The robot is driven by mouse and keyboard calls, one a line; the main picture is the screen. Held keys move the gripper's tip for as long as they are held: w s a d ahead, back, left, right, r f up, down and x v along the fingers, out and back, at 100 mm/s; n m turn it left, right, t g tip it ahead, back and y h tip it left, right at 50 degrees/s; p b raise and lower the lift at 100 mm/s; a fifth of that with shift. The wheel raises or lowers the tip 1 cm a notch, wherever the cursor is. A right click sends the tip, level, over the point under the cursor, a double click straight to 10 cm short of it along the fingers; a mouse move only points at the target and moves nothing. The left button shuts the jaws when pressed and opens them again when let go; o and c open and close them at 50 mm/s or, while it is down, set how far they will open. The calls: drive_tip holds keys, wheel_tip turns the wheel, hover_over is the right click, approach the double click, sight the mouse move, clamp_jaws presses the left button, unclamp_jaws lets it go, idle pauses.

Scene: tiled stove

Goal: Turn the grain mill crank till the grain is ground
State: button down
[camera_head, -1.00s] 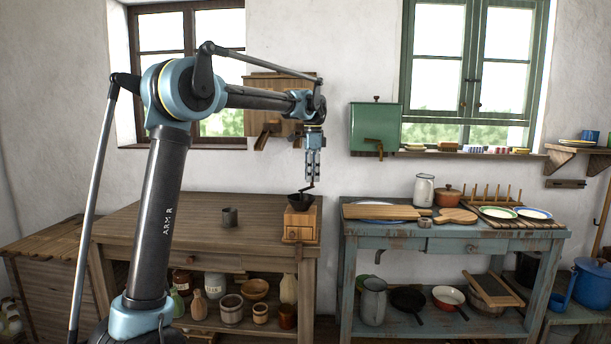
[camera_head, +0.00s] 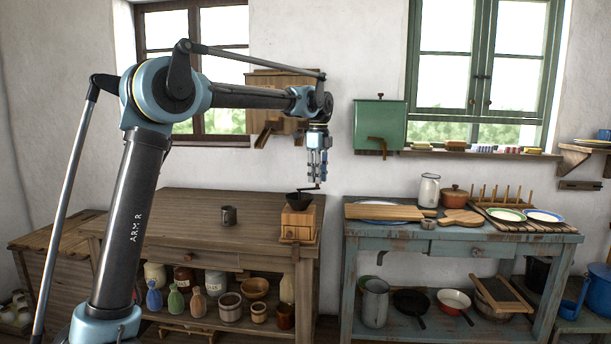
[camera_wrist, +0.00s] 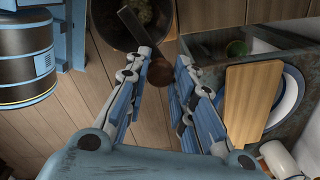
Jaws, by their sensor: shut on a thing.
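The grain mill (camera_head: 298,222) is a wooden box with a dark hopper (camera_head: 299,199) on top. It stands at the right end of the brown wooden table. The crank (camera_head: 309,189) reaches to the right from above the hopper. My gripper (camera_head: 317,172) points down over the crank's outer end and is shut on its knob. In the wrist view the dark crank arm (camera_wrist: 143,32) runs from the hopper to a brown round knob (camera_wrist: 161,72) between my fingers (camera_wrist: 168,95). Greenish-grey bits of grain (camera_wrist: 146,12) show in the hopper.
A blue-grey table (camera_head: 440,238) with a cutting board (camera_head: 384,212), plates and a white jug stands to the right, past a narrow gap. A green box hangs on the wall behind.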

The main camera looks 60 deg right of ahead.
drive_tip(key=shift+a, duration=0.15)
drive_tip(key=c, duration=1.3)
unclamp_jaws()
drive_tip(key=shift+w, duration=0.1)
drive_tip(key=shift+c, duration=0.2)
drive_tip(key=shift+r, duration=0.2)
wheel_tip(320, 180, up, 12)
drive_tip(key=shift+f, duration=0.2)
